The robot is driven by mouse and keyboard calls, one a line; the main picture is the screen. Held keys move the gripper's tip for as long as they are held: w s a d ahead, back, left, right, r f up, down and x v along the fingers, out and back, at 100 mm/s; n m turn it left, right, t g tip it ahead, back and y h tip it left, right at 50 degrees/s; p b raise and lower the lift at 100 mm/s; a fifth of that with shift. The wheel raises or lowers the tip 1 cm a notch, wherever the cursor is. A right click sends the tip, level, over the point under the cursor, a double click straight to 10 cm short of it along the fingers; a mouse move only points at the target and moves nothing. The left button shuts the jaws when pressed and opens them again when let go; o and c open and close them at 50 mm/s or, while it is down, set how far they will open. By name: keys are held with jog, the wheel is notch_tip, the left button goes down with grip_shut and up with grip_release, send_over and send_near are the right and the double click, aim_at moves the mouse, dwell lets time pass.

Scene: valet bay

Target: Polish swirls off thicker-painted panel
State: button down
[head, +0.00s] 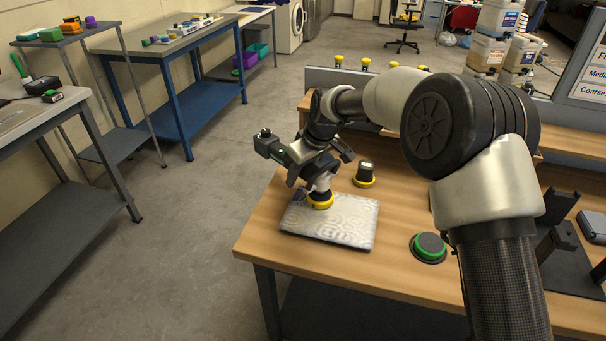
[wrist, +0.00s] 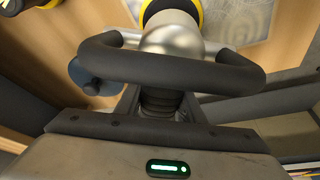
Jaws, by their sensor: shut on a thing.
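A pale grey panel (head: 352,228) with swirl marks lies flat on the wooden bench (head: 300,262). It also shows in the wrist view (wrist: 243,22), partly hidden by the tool. My gripper (head: 322,178) is shut on a polishing tool (head: 320,200) with a silver-white body and yellow-ringed base, over the panel's upper left part. The tool appears to rest on the panel; contact is not clear. The wrist view shows its silver top (wrist: 172,38) behind a dark loop-shaped bar; the fingertips are hard to make out there.
A black device with a yellow base (head: 364,175) stands just behind the panel. A green-rimmed dark puck (head: 429,247) sits to its right. Dark stands (head: 558,240) are at the bench's right. A blue table (head: 185,45) and grey benches stand at left; the floor between is clear.

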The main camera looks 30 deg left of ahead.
jog(key=shift+s+a+r, duration=0.1)
jog(key=shift+a, duration=0.5)
jog(key=shift+a, duration=0.15)
jog(key=shift+s+a+p, duration=0.2)
jog(key=shift+a, duration=0.35)
jog(key=shift+s+a+p, duration=0.15)
jog(key=shift+a, duration=0.35)
jog(key=shift+s+a+p, duration=0.15)
jog(key=shift+a+p, duration=0.05)
jog(key=shift+a, duration=0.4)
jog(key=shift+s+a+p, duration=0.15)
jog(key=shift+a+p, duration=0.05)
jog(key=shift+a, duration=0.35)
notch_tip(320, 180, up, 8)
jog(key=p, duration=0.4)
jog(key=shift+p, duration=0.4)
